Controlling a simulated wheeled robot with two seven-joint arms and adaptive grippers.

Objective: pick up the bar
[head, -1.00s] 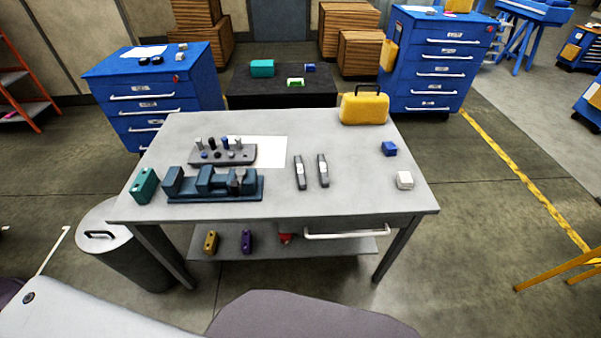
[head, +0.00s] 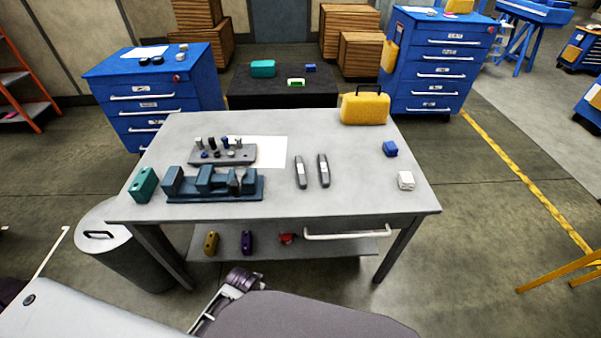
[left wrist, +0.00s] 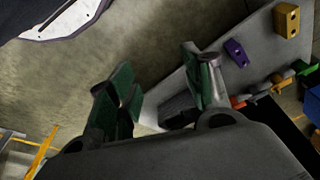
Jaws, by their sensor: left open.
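Two dark grey bar-like pieces lie side by side near the middle of the grey workbench, a left one (head: 301,172) and a right one (head: 323,170). Each has a pale label on top. The frames do not show which is the bar meant. My left gripper (left wrist: 160,88) is open and empty in the left wrist view, its green-padded fingers apart. Part of my arm (head: 240,281) shows in the head view in front of the bench, below the tabletop. Neither bar is recognisable in the left wrist view. My right gripper is not in view.
On the workbench (head: 350,203), a dark blue fixture (head: 214,187), a peg tray (head: 222,155) and a teal block (head: 143,185) stand left. The lower shelf (head: 340,247) holds small blocks.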

